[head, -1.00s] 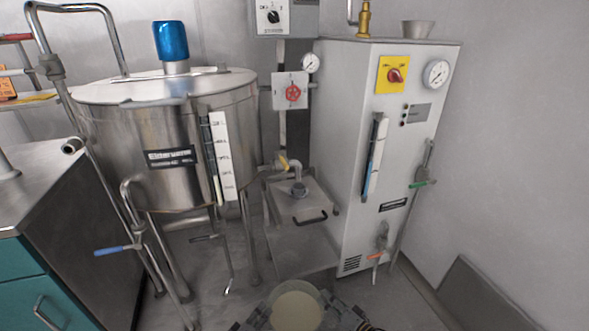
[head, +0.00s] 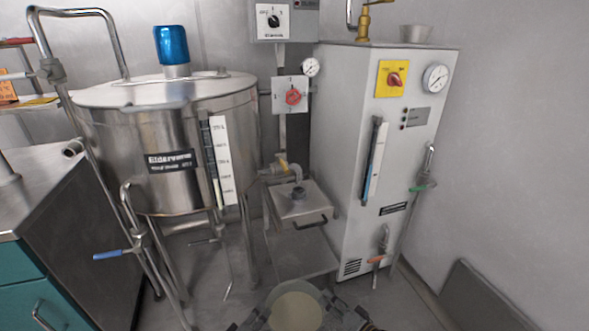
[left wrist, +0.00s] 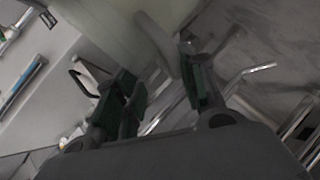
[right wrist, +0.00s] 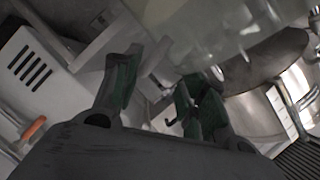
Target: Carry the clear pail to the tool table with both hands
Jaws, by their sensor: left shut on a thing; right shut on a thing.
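The clear pail (head: 296,309) is at the bottom edge of the head view, seen from above, with a pale beige content or bottom showing inside its round rim. Its lower part is cut off. My left gripper (head: 256,319) is at its left side and my right gripper (head: 342,317) at its right side, both shut on it. The see-through wall of the pail also shows in the left wrist view (left wrist: 105,25) and in the right wrist view (right wrist: 205,28), beyond the green-padded fingers. I cannot tell which surface is the tool table.
A steel tank (head: 165,140) on legs stands ahead left, a white boiler cabinet (head: 350,150) ahead right. A low steel stand (head: 302,245) is between them. A steel-topped cabinet (head: 50,185) with teal drawers is at the left. Pipes with a blue lever (head: 110,255) jut near it.

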